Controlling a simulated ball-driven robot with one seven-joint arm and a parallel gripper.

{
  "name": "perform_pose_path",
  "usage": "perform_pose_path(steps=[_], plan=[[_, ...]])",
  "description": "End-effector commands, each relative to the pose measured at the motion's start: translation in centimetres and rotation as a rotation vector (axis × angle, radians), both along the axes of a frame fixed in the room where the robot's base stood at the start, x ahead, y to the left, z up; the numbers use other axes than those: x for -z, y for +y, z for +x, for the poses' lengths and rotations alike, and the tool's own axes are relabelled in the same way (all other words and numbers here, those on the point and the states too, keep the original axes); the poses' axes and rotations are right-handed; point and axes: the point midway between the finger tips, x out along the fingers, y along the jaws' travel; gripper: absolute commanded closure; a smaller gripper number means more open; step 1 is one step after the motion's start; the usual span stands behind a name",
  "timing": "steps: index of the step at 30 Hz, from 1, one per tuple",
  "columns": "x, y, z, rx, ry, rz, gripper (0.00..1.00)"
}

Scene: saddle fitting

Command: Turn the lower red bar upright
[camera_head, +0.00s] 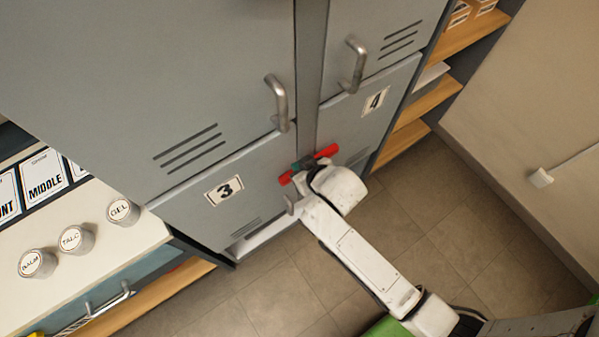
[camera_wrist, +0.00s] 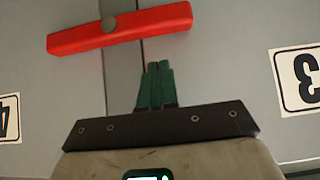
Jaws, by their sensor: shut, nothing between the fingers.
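The red bar (camera_head: 325,152) lies across the strip between locker doors 3 and 4, in line with neither door edge. In the head view my gripper hides its middle. In the wrist view the whole bar (camera_wrist: 160,24) shows, slightly tilted, with a round grey pivot (camera_wrist: 109,25) on it. My gripper (camera_head: 303,163) is in front of the bar. In the wrist view its green fingers (camera_wrist: 157,66) are pressed together and empty, with their tips just below the bar in the picture. A small gap shows there; depth contact cannot be told.
Door 3 (camera_head: 180,205) and door 4 (camera_head: 372,110) are closed. Metal handles (camera_head: 278,103) (camera_head: 354,65) stick out above the bar. A counter (camera_head: 95,240) with labelled jars stands at left, wooden shelves (camera_head: 430,100) at right. Tiled floor (camera_head: 450,220) is open at lower right.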

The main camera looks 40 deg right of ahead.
Motion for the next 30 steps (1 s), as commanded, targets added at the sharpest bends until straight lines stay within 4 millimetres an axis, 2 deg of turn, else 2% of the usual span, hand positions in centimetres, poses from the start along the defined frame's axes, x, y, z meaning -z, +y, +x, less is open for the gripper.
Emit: perform_pose_path(steps=[3,9,23,30], plan=[[1.8,0.0,0.0,0.0,0.004,0.0,1.0],[3.6,0.0,0.0,0.0,0.001,0.0,1.0],[4.0,0.0,0.0,-0.001,0.0,-0.001,1.0],[4.5,0.2,0.9,-0.002,-0.001,-0.04,1.0]])
